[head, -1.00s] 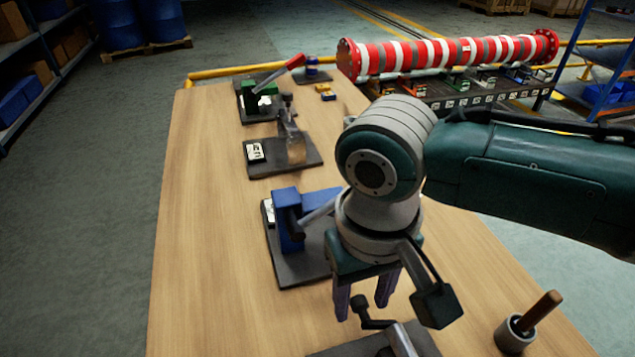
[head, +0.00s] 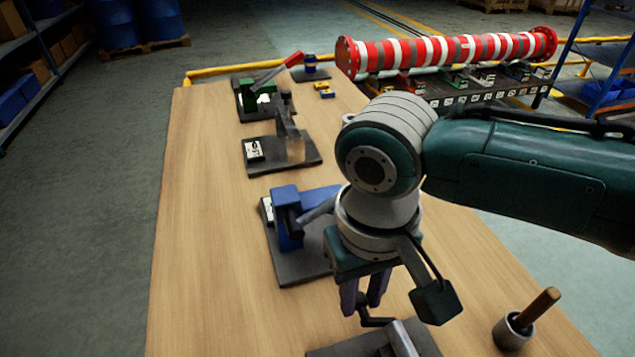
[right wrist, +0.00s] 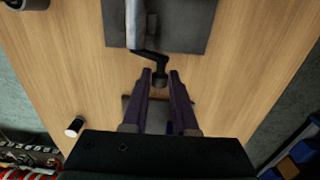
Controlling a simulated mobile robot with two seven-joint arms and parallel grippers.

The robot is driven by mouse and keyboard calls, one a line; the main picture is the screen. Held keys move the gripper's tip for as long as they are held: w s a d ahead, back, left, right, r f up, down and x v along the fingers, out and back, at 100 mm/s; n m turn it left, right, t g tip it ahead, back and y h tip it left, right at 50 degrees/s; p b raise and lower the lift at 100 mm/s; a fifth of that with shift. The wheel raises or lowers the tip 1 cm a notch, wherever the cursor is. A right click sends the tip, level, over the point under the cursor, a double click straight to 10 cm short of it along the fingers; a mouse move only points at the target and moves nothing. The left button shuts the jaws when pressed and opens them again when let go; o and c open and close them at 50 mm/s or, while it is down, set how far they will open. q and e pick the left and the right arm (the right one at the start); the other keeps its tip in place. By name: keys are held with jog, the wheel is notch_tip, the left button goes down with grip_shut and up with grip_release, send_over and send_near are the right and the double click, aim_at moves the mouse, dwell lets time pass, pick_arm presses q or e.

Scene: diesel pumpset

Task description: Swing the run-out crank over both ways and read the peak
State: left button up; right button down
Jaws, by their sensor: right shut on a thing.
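The run-out crank (head: 378,322) is a small black crank on the fixture at the bottom edge of the head view. A metal cylinder (head: 405,340) lies on that fixture's dark plate (head: 335,350), which is cut off by the frame. In the right wrist view the black crank arm (right wrist: 149,55) runs from the metal part to a round knob (right wrist: 160,79). My right gripper (head: 364,305) points down and is shut on the knob; its purple fingertips also show in the right wrist view (right wrist: 160,74). No readable peak value shows on this fixture. My left gripper is out of view.
A blue fixture (head: 287,220) stands just behind my right gripper. Beyond it are a fixture with a white panel (head: 254,150) and a green one (head: 245,97). A cup with a wooden handle (head: 515,330) stands at right. The table's left side is clear.

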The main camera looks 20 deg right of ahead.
jog(key=shift+d+r, duration=0.1)
jog(key=shift+d, duration=0.05)
jog(key=shift+d+r+y+p, duration=0.25)
jog(key=shift+d+y+p, duration=0.1)
jog(key=shift+y+p, duration=0.5)
jog(key=d+y, duration=0.1)
jog(key=y+b, duration=0.1)
jog(key=y, duration=0.1)
jog(key=d+y+b, duration=0.1)
jog(key=y, duration=0.1)
jog(key=shift+d+r, duration=0.1)
jog(key=shift+d, duration=0.2)
jog(key=c, duration=0.7)
grip_release()
jog(key=shift+r, duration=0.1)
